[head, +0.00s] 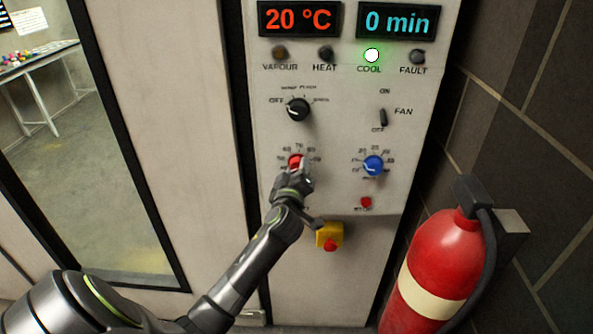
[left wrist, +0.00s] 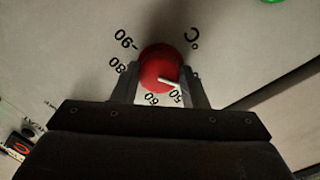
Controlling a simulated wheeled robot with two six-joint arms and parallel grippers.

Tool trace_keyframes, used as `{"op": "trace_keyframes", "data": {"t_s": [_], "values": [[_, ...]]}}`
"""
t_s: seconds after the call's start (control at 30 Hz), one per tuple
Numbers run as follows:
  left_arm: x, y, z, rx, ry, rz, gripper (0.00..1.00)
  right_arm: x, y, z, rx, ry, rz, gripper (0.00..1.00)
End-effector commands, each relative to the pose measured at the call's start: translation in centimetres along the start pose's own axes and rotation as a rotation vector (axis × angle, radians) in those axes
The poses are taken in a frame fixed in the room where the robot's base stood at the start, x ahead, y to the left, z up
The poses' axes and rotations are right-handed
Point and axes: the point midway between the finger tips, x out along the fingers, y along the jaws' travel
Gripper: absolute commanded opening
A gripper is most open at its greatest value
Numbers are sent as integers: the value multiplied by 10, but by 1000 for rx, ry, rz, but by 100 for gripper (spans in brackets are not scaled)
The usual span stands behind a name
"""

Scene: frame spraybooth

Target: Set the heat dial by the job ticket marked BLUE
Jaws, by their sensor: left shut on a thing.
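The red heat dial (head: 296,161) is on the control panel (head: 340,200), with temperature numbers around it. My left gripper (head: 298,172) is shut on this dial, a finger on each side. In the left wrist view the dial (left wrist: 161,68) sits between the fingertips of the gripper (left wrist: 160,82). Its white pointer (left wrist: 170,81) points toward the right finger, near the 50 mark. The 60, 80 and 90 marks also show there; 70 does not show. No ticket marked BLUE can be read in these frames. My right gripper is not in view.
The displays read 20 °C (head: 299,19) and 0 min (head: 399,21); the COOL lamp (head: 372,55) is lit. A blue dial (head: 373,166), black knob (head: 298,109) and yellow-backed red button (head: 329,239) are nearby. A fire extinguisher (head: 440,260) stands at right.

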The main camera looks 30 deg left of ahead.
Motion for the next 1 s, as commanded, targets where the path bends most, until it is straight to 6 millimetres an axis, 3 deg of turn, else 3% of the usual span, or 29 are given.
{"op": "trace_keyframes", "data": {"t_s": [0.37, 1.0], "values": [[0, 0, 0, 51, -5, -3, 17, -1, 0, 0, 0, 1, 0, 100], [0, 2, -1, 508, -38, -37, 16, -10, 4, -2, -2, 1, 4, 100]]}}
